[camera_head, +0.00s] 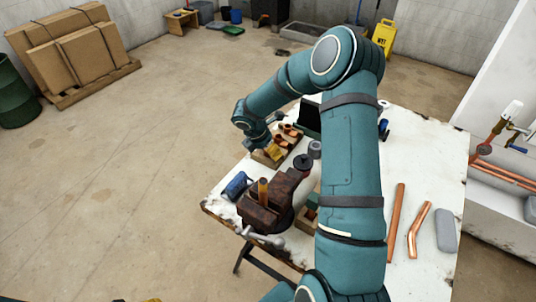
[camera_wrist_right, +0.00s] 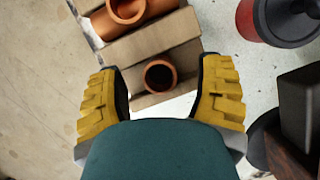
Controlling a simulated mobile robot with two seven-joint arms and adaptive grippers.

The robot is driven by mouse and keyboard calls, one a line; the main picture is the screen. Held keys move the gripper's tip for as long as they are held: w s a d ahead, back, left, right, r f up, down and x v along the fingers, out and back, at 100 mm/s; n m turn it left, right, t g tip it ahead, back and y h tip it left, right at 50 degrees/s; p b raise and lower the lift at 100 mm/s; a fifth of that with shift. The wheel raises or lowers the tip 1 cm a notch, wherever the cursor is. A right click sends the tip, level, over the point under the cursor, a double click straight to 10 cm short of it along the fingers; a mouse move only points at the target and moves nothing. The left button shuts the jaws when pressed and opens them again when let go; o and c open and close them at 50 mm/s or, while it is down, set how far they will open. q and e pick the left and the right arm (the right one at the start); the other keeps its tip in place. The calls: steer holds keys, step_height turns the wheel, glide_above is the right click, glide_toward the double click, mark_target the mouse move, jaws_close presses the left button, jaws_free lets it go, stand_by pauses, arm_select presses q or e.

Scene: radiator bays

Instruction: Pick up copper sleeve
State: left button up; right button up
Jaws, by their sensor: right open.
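The copper sleeve (camera_wrist_right: 159,76), a short open-ended ring, stands in a small compartment of a brown divided box (camera_wrist_right: 140,50) in the right wrist view. My right gripper (camera_wrist_right: 161,88) is open, its yellow fingers on either side of the sleeve with gaps between. I cannot tell its height above the sleeve. In the head view my right gripper (camera_head: 268,153) is over the near end of the box and hides the sleeve. A yellow sliver at the bottom edge of the head view may be my left gripper; its state is hidden.
Larger copper fittings (camera_wrist_right: 128,10) lie in the adjoining compartment. A rusty vise (camera_head: 285,190) holding a copper piece stands nearby on the white worktable (camera_head: 425,150). A red and dark round container (camera_wrist_right: 275,22) is beside the box. Copper pipes (camera_head: 396,225) lie at the table's right.

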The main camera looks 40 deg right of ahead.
steer(key=shift+d+f, duration=0.15)
steer(key=shift+f, duration=0.1)
steer(key=c, duration=1.1)
